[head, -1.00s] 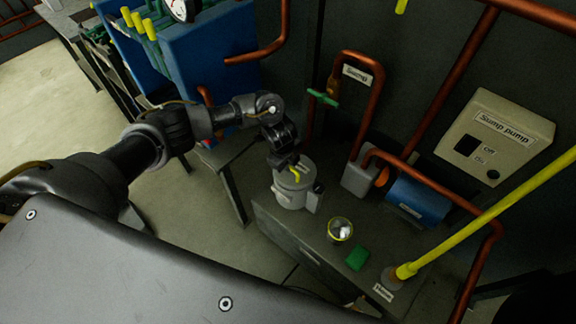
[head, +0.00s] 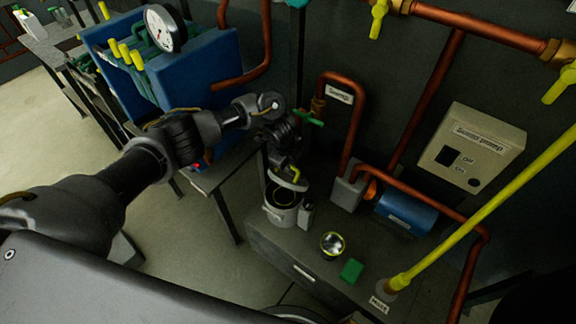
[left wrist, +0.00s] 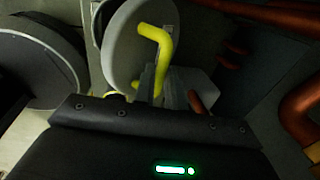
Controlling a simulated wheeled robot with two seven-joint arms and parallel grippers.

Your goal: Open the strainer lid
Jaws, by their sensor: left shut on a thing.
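The strainer (head: 282,217) is a grey round pot on the near left of the dark bench, its mouth uncovered and dark inside. Its grey disc lid (head: 289,182) is tilted up above the far side of the pot. The lid also fills the upper middle of the left wrist view (left wrist: 121,60), with a bent yellow handle (left wrist: 160,48). My left gripper (head: 293,168) is shut on that handle (head: 295,174); its fingers (left wrist: 172,92) hide part of it. Whether the lid still touches the pot or a hinge is unclear. My right gripper is not in view.
A small yellow-rimmed cup (head: 332,244) and a green block (head: 351,270) sit right of the strainer. A blue pump (head: 405,212) and copper pipes (head: 375,115) stand behind. A yellow pole (head: 480,210) slants across the right side.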

